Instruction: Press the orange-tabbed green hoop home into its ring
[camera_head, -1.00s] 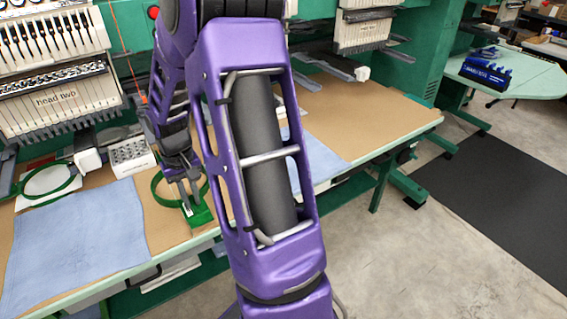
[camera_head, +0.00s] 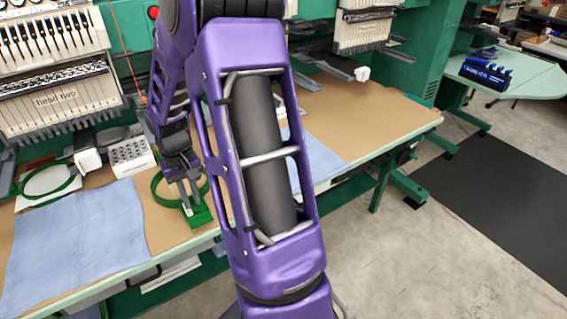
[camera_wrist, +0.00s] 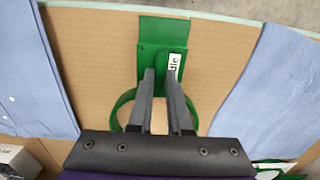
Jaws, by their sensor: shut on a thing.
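My gripper (camera_wrist: 161,76) points down over the bench and is shut on part of a green hoop (camera_wrist: 117,108), between its fingertips. The hoop's rim shows on both sides of the fingers; its rear is hidden by my gripper. A flat green plate (camera_wrist: 167,27) with a small white label joins the hoop at the bench-edge side. In the head view the same hoop (camera_head: 156,191) lies around my gripper (camera_head: 187,200), low at the bench top. No orange tab can be made out. I cannot tell whether the hoop and a ring are seated together.
Blue cloths lie on both sides, one at left (camera_head: 75,235) and one at right (camera_head: 322,160). A second green hoop (camera_head: 47,198) with white fabric lies far left. A white rack (camera_head: 132,155) and embroidery heads stand behind. Bare brown bench top lies farther right.

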